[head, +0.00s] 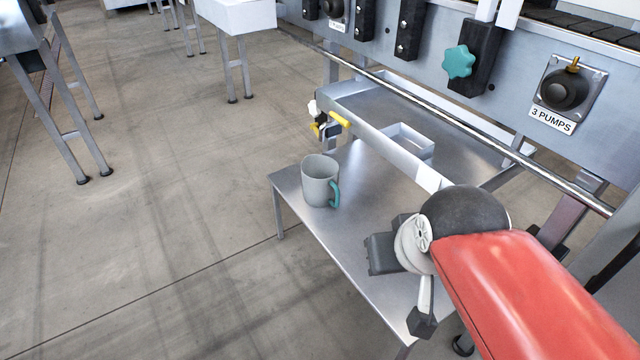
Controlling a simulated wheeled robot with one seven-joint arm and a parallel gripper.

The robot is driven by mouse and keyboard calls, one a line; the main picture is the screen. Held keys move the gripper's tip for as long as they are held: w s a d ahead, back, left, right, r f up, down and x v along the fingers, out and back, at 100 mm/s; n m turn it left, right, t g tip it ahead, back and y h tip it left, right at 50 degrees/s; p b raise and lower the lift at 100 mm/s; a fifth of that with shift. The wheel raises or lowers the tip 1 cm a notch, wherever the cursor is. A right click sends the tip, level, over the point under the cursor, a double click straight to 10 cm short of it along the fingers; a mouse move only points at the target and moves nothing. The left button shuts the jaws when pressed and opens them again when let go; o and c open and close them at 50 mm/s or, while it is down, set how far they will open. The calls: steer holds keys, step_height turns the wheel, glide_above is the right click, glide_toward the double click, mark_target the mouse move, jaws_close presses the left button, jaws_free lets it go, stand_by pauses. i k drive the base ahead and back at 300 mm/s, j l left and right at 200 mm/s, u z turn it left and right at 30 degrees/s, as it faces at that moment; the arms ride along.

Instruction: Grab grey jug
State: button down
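A grey jug (318,182) with a teal handle stands upright near the left corner of a low metal table (345,245). Its handle is on its right side, toward my arm. My gripper (402,288) is at the end of my red arm, to the right of the jug and nearer the camera, over the table. It is apart from the jug. One dark finger-like tip hangs down and a dark block sticks out to the left. The wrist partly hides the gripper, so its opening is unclear.
A metal tray or rail (385,120) with a yellow-handled valve (338,119) runs behind the jug. A machine panel (540,75) with a teal knob (459,62) stands at upper right. Floor (150,220) at left is clear.

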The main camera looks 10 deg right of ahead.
mark_target(319, 173)
steer(key=i+j+z, duration=0.2)
steer(key=j, duration=0.3)
steer(key=i+j+z, duration=0.15)
steer(key=j, duration=0.35)
steer(key=i+j+z, duration=0.2)
steer(key=j, duration=0.35)
steer(key=j+z, duration=0.15)
steer(key=j, duration=0.4)
steer(key=i+j+z, duration=0.15)
steer(key=j, duration=0.2)
steer(key=i+j+z, duration=0.1)
steer(key=j, duration=0.3)
steer(key=i+j+z, duration=0.15)
steer(key=i+j, duration=0.15)
steer(key=k+j, duration=0.05)
steer(key=j, duration=0.05)
